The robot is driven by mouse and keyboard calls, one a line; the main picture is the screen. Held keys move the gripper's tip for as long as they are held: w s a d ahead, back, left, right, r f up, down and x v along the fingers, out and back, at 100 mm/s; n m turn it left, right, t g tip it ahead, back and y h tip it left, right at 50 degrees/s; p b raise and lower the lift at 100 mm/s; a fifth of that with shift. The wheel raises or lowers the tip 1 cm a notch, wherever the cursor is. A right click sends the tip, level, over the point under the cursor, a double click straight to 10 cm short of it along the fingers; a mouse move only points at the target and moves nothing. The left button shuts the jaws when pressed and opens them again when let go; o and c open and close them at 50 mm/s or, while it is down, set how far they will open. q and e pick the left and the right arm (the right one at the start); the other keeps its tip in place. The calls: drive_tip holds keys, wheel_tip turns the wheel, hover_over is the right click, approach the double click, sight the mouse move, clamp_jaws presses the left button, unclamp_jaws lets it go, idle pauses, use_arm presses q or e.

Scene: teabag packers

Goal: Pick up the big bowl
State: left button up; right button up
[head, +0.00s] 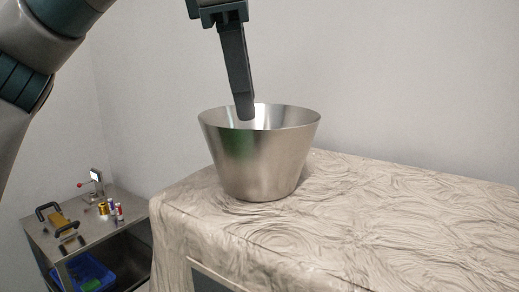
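The big bowl (262,163) is a tall, shiny metal bowl with a wide mouth, standing upright on the cloth-covered table (400,225). My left gripper (245,114) comes down from above, with its fingertip end at the bowl's mouth, overlapping the inside behind the near rim. I cannot tell if it touches the bowl. The fingers line up one behind the other in this view, so any gap between them is hidden. My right gripper is not in view.
The table's cloth is wrinkled, and its right side is clear. A lower metal side table (95,236) at the left holds a yellow-and-black item (58,221), small colored containers (110,209) and a small stand (97,181). A blue bin (88,272) sits below. A plain wall is behind.

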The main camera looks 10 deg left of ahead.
use_arm(q)
drive_tip(key=p, duration=0.3)
hover_over(262, 173)
drive_tip(key=s+a, duration=0.1)
drive_tip(key=s, duration=0.1)
wheel_tip(262, 173, down, 8)
drive_tip(key=shift+s+f, duration=0.1)
drive_tip(key=shift+f, duration=0.2)
drive_tip(key=shift+w+d+f+p, duration=0.15)
drive_tip(key=shift+w+f+p, duration=0.1)
drive_tip(key=shift+p, duration=0.1)
drive_tip(key=p+x, duration=0.2)
drive_tip(key=x, duration=0.1)
drive_tip(key=shift+w+d+f, duration=0.15)
drive_tip(key=shift+w+f, duration=0.1)
drive_tip(key=shift+w, duration=0.1)
drive_tip(key=shift+f, duration=0.4)
